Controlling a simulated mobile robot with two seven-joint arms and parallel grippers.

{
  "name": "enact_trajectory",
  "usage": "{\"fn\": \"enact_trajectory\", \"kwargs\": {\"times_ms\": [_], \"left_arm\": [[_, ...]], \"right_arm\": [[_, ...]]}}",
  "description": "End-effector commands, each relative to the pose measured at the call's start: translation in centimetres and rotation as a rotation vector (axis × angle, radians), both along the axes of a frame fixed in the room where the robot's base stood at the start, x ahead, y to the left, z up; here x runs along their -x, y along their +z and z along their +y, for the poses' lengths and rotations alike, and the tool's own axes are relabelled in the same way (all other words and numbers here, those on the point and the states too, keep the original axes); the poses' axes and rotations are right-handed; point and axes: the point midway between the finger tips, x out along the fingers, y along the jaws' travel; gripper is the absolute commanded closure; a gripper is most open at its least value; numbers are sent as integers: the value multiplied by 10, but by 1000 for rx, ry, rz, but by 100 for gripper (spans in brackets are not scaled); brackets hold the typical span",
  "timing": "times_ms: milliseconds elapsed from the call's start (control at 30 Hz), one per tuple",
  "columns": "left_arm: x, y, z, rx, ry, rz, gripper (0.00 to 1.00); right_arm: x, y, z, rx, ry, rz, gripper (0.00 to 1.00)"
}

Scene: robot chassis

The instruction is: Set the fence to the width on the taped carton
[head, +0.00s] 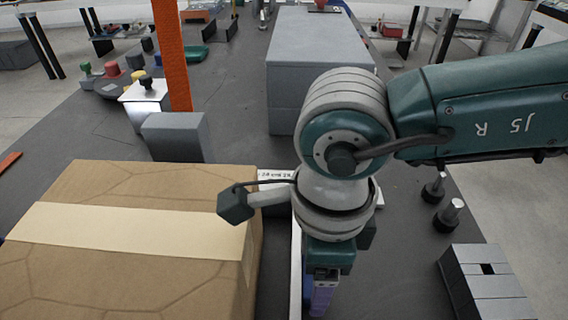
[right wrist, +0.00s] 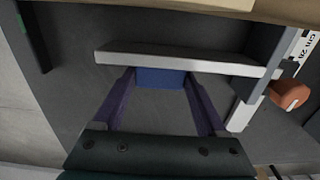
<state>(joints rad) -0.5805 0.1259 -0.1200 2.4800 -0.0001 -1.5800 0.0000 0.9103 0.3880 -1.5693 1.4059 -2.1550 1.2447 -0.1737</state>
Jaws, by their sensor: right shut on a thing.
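The brown carton (head: 130,281) with a broad beige tape band (head: 120,231) sits at the lower left in the head view. No width is readable on it. The white fence (head: 296,262) runs beside the carton's right side; in the right wrist view the fence (right wrist: 180,62) lies crosswise with a blue block (right wrist: 160,77) at its middle. My right gripper (head: 322,297) is beside the fence, mostly hidden by its arm. In the right wrist view its purple fingers (right wrist: 160,85) are shut on the blue block. My left gripper is not in view.
A white scale strip (head: 275,174) with cm marks lies behind the carton; an orange knob (right wrist: 290,94) is near it. A grey upright block (head: 176,136) and a long grey box (head: 318,62) stand behind. A slotted grey block (head: 485,284) stands at right.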

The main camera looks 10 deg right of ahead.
Motion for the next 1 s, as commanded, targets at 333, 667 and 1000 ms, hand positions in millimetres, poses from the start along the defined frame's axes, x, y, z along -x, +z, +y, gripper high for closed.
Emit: {"fn": "enact_trajectory", "kwargs": {"times_ms": [333,667,1000], "left_arm": [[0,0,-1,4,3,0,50],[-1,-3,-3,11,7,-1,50],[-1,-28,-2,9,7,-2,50]], "right_arm": [[0,0,0,0,-1,-1,99],[-2,-2,3,-2,0,-2,100],[-12,-1,40,-3,0,-2,100]]}}
